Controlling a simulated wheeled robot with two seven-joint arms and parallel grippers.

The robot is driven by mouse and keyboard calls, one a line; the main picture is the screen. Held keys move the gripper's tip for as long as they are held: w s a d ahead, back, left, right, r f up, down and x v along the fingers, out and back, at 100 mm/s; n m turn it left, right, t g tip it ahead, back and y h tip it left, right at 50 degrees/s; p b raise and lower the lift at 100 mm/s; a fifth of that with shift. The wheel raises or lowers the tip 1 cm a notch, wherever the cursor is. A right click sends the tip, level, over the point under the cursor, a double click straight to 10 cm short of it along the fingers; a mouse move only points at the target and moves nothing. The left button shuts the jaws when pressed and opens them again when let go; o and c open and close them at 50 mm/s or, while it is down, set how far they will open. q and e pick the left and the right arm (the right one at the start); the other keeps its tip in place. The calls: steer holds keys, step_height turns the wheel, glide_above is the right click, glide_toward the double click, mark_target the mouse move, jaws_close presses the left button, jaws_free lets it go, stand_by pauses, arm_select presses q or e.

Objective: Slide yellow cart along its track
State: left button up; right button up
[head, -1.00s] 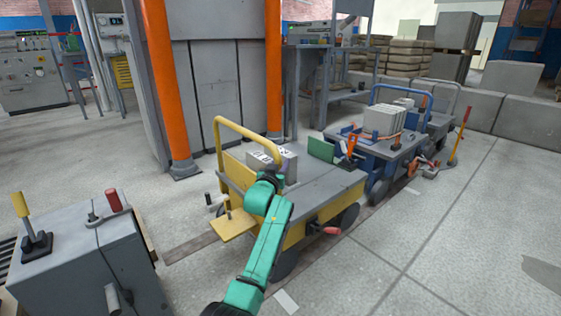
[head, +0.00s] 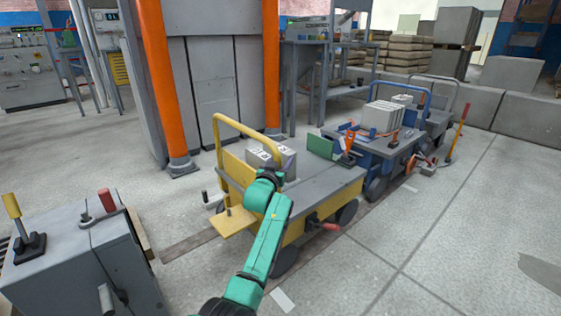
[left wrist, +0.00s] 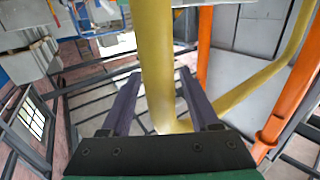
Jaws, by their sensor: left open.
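The yellow cart (head: 293,232) stands on its track in the middle of the head view. It has a grey deck, a yellow handle (head: 216,146) at its left end and grey blocks (head: 284,160) on top. My left arm reaches over the cart's near side, and my left gripper is at the handle end; its fingertips are hard to make out in the head view. In the left wrist view my left gripper (left wrist: 160,98) is open, with a yellow bar (left wrist: 157,60) running between its fingers. I cannot tell whether the fingers touch it. My right gripper is out of view.
A blue cart (head: 372,150) with pale blocks stands beyond the yellow cart's right end. A grey control box (head: 85,262) with levers is at the lower left. Orange posts (head: 157,80) rise behind.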

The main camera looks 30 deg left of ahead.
arm_select(q)
steer(key=shift+s+d+p, duration=0.15)
steer(key=shift+s+p, duration=0.3)
steer(key=shift+s, duration=0.05)
steer(key=p+v, duration=0.4)
steer(key=v, duration=0.9)
steer(key=shift+s+p, duration=0.3)
steer(key=shift+p, duration=0.05)
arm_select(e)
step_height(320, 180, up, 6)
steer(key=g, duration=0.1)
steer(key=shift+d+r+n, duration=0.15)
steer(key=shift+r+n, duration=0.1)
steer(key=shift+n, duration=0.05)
